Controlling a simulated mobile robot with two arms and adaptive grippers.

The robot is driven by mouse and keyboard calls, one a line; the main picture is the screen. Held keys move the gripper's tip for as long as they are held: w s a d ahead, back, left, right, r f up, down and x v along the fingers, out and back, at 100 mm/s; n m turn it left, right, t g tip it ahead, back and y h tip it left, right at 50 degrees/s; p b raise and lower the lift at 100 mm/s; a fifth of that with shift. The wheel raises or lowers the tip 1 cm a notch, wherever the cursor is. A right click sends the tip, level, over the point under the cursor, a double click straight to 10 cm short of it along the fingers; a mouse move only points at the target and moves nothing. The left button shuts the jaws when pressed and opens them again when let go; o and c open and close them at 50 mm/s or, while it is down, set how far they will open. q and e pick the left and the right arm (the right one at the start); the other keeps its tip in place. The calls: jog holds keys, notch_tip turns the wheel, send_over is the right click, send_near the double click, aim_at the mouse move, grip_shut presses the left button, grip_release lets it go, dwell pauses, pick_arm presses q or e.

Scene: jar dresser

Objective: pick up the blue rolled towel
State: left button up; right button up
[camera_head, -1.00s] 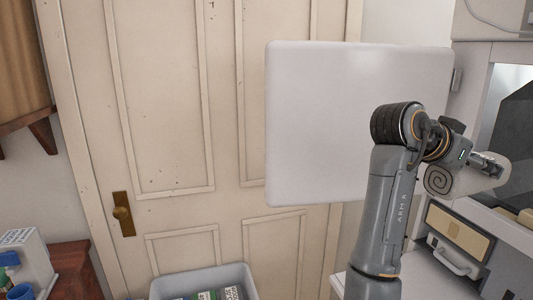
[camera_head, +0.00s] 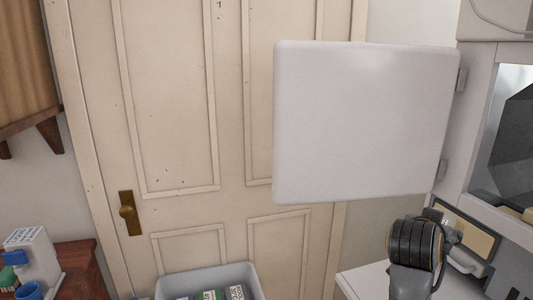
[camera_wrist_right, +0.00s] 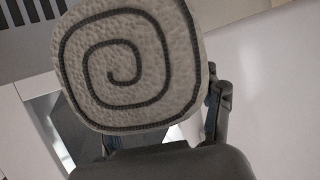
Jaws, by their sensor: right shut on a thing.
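A rolled towel (camera_wrist_right: 130,65) fills the upper left of the right wrist view, with its spiral end facing the camera. It looks pale grey-beige with a dark spiral line; I see no blue on it. My right gripper (camera_wrist_right: 165,130) is shut on it, with one finger showing at its right side and the other partly hidden below it. My left gripper is in neither current view.
An open white cabinet door (camera_head: 365,120) hangs above my right arm. A white worktop (camera_head: 365,280) lies below. A grey bin (camera_head: 250,275) with packages stands at the bottom centre, before a closed panelled door (camera_head: 165,120).

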jog(key=s+a+f+n+t+y, duration=0.2)
jog(key=s+a+f+n+y, duration=0.2)
jog(key=s+a+f, duration=0.2)
jog(key=s+a+f+n+t+y, duration=0.2)
jog(key=s+a+f+n+y, duration=0.2)
jog(key=a, duration=0.6)
notch_tip(320, 180, down, 4)
jog(key=shift+s+a+r+n+y, duration=0.15)
jog(key=shift+s+a+n+y, duration=0.25)
jog(key=shift+s+y, duration=0.45)
